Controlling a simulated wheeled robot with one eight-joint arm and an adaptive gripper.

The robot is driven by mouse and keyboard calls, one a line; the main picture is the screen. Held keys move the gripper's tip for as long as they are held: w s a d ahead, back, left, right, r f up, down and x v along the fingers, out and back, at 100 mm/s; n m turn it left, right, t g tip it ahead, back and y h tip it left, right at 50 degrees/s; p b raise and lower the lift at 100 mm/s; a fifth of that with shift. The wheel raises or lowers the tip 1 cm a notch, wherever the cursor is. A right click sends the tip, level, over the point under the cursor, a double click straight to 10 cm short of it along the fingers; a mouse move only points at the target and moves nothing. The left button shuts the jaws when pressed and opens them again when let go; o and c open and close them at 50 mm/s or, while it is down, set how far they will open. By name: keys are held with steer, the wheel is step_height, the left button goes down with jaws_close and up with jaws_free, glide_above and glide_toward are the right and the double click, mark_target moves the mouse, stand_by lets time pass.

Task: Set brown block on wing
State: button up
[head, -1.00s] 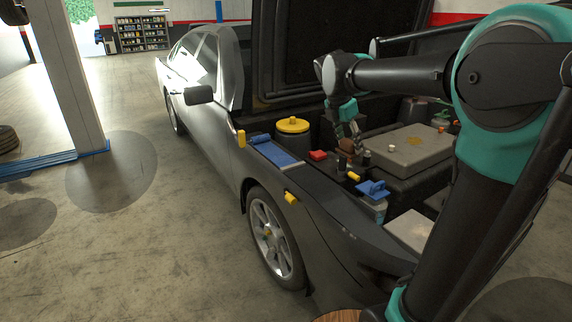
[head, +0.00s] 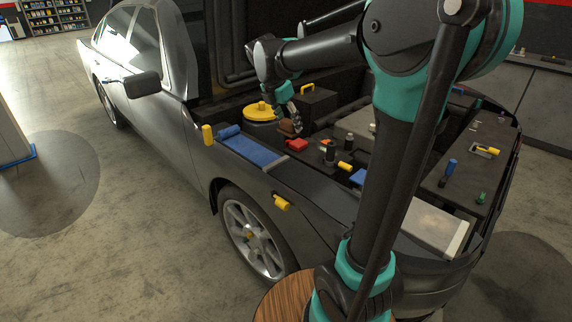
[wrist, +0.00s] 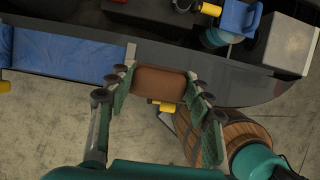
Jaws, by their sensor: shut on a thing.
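The brown block (head: 289,127) is in my gripper (head: 293,119), above the engine bay's side close to the wing, behind the red block in the head view. In the wrist view my gripper (wrist: 160,80) is shut on the brown block (wrist: 160,84), with a green finger at each end of it. The wing (head: 315,183) is the dark car panel above the front wheel. In the wrist view the wing (wrist: 245,93) runs across behind the held block. The gap between block and wing is hard to judge.
A blue mat (head: 255,150) lies on the wing; it also shows in the wrist view (wrist: 60,54). A yellow-topped canister (head: 262,111) and a red block (head: 297,145) stand nearby. A wooden barrel (wrist: 230,135) is beside the car. Bare wing lies beyond the mat.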

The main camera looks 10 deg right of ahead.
step_height(320, 180, down, 16)
steer(key=shift+r, duration=0.1)
stand_by(0.4)
steer(key=o, duration=1.2)
steer(key=v, duration=1.2)
steer(key=shift+d, duration=0.1)
